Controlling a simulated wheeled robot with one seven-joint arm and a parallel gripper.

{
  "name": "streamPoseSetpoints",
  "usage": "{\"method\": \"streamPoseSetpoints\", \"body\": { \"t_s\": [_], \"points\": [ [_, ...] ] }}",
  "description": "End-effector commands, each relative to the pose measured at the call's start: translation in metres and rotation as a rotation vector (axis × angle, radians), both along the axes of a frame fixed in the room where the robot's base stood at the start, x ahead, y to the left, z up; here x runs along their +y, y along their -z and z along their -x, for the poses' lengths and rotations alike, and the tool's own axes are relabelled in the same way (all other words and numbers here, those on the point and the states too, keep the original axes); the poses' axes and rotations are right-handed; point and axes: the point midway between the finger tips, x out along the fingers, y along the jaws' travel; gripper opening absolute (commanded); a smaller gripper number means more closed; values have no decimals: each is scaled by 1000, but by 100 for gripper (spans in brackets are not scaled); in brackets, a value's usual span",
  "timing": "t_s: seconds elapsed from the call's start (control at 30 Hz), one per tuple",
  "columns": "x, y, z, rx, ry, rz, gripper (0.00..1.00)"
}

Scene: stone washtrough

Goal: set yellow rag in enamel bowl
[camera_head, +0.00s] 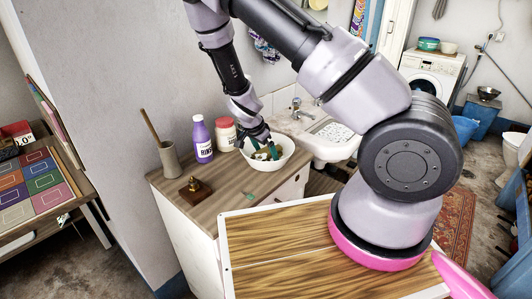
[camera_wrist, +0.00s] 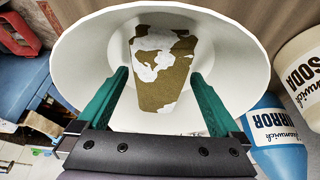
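The white enamel bowl (camera_head: 284,147) stands on the wooden counter beside the sink. Its wide rim also fills much of the wrist view (camera_wrist: 75,60). The rag (camera_wrist: 172,88), mustard yellow with white patches, lies inside the bowl near its middle. My gripper (camera_wrist: 160,72) reaches down into the bowl with its green fingers spread, one on each side of the rag. A gap shows between the left finger and the rag; contact at the right finger is unclear. In the head view my gripper (camera_head: 268,153) partly hides the bowl's inside.
A brass-topped wooden block (camera_head: 195,190) and a beige pot with a stick (camera_head: 169,159) stand further left. The sink (camera_head: 327,148) is to the right.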

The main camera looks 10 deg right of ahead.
Motion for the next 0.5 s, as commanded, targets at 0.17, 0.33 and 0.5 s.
{"method": "streamPoseSetpoints", "body": {
  "t_s": [0.17, 0.33, 0.5],
  "points": [
    [2, -6, 0, -1, -2, -1, 100],
    [11, -32, 6, -3, -2, -2, 100],
    [24, -67, 13, -4, -4, -3, 100]
  ]
}}
